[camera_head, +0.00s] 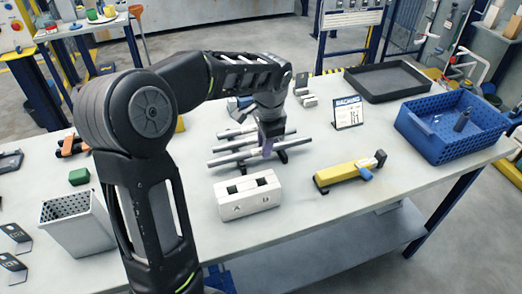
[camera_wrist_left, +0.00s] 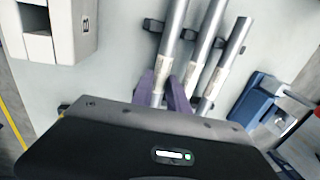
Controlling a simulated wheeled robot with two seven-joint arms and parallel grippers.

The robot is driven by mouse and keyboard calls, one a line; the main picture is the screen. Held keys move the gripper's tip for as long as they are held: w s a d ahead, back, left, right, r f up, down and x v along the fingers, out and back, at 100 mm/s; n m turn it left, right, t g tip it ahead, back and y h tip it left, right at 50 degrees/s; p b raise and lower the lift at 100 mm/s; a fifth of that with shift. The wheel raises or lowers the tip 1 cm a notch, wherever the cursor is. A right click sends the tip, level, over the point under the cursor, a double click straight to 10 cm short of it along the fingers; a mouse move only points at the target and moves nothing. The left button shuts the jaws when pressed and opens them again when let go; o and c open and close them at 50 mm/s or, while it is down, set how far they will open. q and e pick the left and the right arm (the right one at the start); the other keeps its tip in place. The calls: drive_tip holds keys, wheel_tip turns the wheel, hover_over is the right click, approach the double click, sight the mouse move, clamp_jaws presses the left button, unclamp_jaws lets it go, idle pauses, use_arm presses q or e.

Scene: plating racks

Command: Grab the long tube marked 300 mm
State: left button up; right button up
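Three grey metal tubes lie side by side on black supports on the table. The front tube (camera_head: 232,158), nearest the white block, looks the longest in the head view; it is the leftmost tube (camera_wrist_left: 172,35) in the left wrist view. The middle tube (camera_wrist_left: 205,35) and the right tube (camera_wrist_left: 236,45) lie beside it. Pale labels on them are too small to read. My left gripper (camera_head: 268,149) is down at the front tube. Its purple fingers (camera_wrist_left: 163,92) stand on either side of that tube; whether they press on it is unclear. My right gripper is out of view.
A white block marked A and B (camera_head: 248,208) stands in front of the tubes. A yellow tool (camera_head: 340,174) lies to the right. A small sign (camera_head: 348,112), black tray (camera_head: 388,80) and blue crate (camera_head: 435,150) stand behind. A grey bin (camera_head: 78,235) is at left.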

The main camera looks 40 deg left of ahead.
use_arm(q)
clamp_jaws()
idle(0.4)
wheel_tip(320, 180, up, 10)
idle(0.5)
